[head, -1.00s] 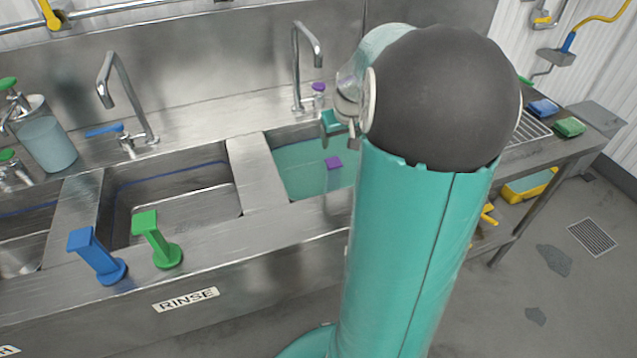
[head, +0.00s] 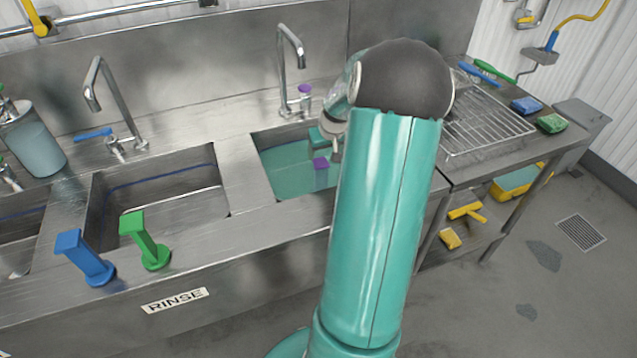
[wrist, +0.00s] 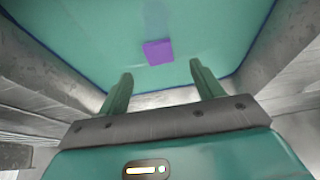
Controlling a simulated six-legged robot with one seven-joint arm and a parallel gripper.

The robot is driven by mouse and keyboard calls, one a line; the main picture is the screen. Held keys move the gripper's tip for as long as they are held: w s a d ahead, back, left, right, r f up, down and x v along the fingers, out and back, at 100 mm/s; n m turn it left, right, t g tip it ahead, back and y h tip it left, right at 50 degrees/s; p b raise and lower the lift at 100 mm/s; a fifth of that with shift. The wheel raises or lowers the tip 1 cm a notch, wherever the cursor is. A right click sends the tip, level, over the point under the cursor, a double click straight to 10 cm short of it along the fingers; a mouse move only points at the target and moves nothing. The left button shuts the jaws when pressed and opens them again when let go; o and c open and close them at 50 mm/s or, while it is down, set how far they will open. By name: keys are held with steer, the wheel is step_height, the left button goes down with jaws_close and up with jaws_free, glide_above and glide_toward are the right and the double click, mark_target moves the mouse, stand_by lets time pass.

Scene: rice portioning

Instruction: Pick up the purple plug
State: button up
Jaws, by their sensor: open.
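The purple plug (head: 320,163) shows as a small purple square in the right-hand sink basin (head: 262,160), which holds teal water. In the wrist view the plug (wrist: 158,51) lies beyond the fingertips, roughly between them and slightly left of the middle. My gripper (wrist: 161,72) is open and empty, its two green fingers apart and pointing into the basin. The plug is not between the fingers; I cannot tell how far below them it is. In the head view my arm hides the right part of the basin and most of my gripper.
A tap (head: 290,65) with a purple knob stands behind the basin. The basin walls (wrist: 285,50) rise close on both sides of my gripper. A blue handle (head: 85,258) and a green handle (head: 145,240) stand at the front edge. A wire rack (head: 490,118) lies at right.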

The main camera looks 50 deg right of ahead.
mark_target(321, 162)
steer(key=x, duration=0.8)
steer(key=shift+w+d+f, duration=0.1)
steer(key=shift+d+f, duration=0.05)
steer(key=shift+f, duration=0.2)
jaws_close()
steer(key=shift+r, duration=0.15)
